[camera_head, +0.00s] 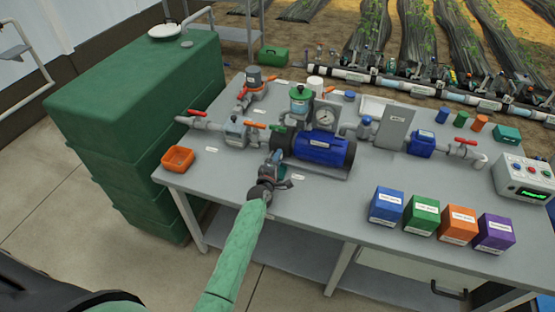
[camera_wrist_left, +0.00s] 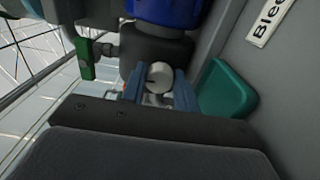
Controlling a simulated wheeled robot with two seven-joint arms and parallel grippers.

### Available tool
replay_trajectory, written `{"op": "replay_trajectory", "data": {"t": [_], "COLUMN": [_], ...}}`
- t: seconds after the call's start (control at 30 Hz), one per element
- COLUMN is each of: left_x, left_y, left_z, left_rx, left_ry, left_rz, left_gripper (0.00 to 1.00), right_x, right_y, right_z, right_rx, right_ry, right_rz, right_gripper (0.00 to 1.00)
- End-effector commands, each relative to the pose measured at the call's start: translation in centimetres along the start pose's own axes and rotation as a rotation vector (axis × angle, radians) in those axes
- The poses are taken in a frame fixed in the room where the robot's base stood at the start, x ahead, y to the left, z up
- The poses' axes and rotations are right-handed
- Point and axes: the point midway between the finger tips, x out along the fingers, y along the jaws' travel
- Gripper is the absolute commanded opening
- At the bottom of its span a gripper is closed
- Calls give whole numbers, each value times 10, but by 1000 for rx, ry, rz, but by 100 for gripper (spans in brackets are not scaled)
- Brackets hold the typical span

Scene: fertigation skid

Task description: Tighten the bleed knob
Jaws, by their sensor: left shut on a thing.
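The bleed knob (camera_wrist_left: 158,77) is a small pale round knob with a dark mark, seen in the left wrist view in front of the dark pump housing (camera_wrist_left: 155,57). My left gripper (camera_wrist_left: 159,88) has its two blue fingers on either side of the knob and is shut on it. A label starting "Blee" (camera_wrist_left: 269,22) is on the grey surface at the upper right. In the head view my left gripper (camera_head: 273,163) is at the near left end of the blue pump (camera_head: 320,148), and it hides the knob there. My right gripper is in neither view.
A green lever (camera_wrist_left: 84,58) is left of the fingers and a teal part (camera_wrist_left: 227,89) right. On the grey bench (camera_head: 330,197) are an orange tray (camera_head: 178,158), several coloured boxes (camera_head: 422,213) and a control box (camera_head: 527,176). A green tank (camera_head: 130,100) stands left.

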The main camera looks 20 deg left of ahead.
Motion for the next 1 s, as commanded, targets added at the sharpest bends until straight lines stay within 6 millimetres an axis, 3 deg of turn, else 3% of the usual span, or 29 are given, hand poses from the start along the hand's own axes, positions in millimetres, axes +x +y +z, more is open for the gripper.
{"op": "replay_trajectory", "data": {"t": [0.1, 0.13, 0.2, 0.23, 0.63, 0.77, 1.0], "left_x": [0, 0, 0, 0, -7, -24, -58], "left_y": [0, 0, 0, 0, -2, -4, -4], "left_z": [1, 1, 1, 1, 1, 0, 1], "left_rx": [0, 0, 0, -1, -2, -2, -1], "left_ry": [-1, -2, -1, -1, -1, 0, -1], "left_rz": [0, -1, -1, 0, -1, -1, -1], "left_gripper": [7, 36, 50, 52, 52, 52, 52], "right_x": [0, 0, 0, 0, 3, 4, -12], "right_y": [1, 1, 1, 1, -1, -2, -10], "right_z": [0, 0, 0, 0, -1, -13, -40], "right_rx": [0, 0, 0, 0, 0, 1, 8], "right_ry": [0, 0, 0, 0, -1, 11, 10], "right_rz": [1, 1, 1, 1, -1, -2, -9], "right_gripper": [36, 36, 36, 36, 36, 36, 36]}}
